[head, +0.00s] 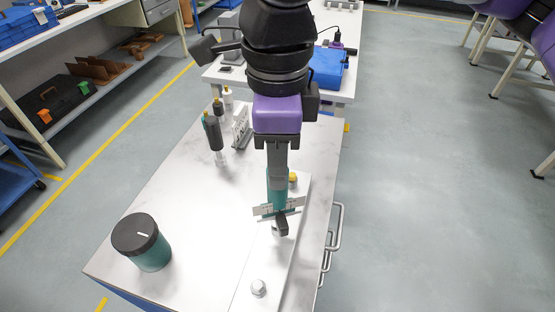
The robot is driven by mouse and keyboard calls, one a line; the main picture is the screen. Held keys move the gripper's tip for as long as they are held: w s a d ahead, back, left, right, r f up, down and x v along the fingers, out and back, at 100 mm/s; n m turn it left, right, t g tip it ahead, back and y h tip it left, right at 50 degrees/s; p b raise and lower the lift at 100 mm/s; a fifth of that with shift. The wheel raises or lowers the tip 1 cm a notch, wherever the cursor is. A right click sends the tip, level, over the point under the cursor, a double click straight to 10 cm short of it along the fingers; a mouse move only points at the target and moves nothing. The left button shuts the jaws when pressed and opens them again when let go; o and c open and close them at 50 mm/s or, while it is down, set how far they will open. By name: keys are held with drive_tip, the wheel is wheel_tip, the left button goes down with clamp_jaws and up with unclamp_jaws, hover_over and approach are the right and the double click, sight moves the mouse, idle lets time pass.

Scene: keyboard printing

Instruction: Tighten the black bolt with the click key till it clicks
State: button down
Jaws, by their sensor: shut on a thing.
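My gripper (277,190) points down over the light bar on the cart top and is shut on a teal tool, which I take to be the click key (274,199). The key stands about upright, and my fingers hide much of it. A flat grey crosspiece (265,210) spans its lower part. A black piece (282,226) shows just below, at the bar. I cannot tell whether it is the black bolt or the end of the key, nor whether key and bolt are engaged. A silver bolt (258,288) sits nearer on the bar, and a yellow one (293,177) farther back.
A teal jar with a black lid (142,240) stands at the cart's left. Dark-handled tools (214,135) stand upright behind it, beside a small grey rack (240,128). A blue box (327,68) is on the table behind. The cart top between jar and bar is clear.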

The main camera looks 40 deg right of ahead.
drive_tip(key=shift+f, duration=0.15)
drive_tip(key=shift+f+b, duration=0.35)
drive_tip(key=shift+b, duration=0.25)
drive_tip(key=shift+f, duration=0.25)
drive_tip(key=c, duration=1.6)
unclamp_jaws()
clamp_jaws()
drive_tip(key=shift+b, duration=0.7)
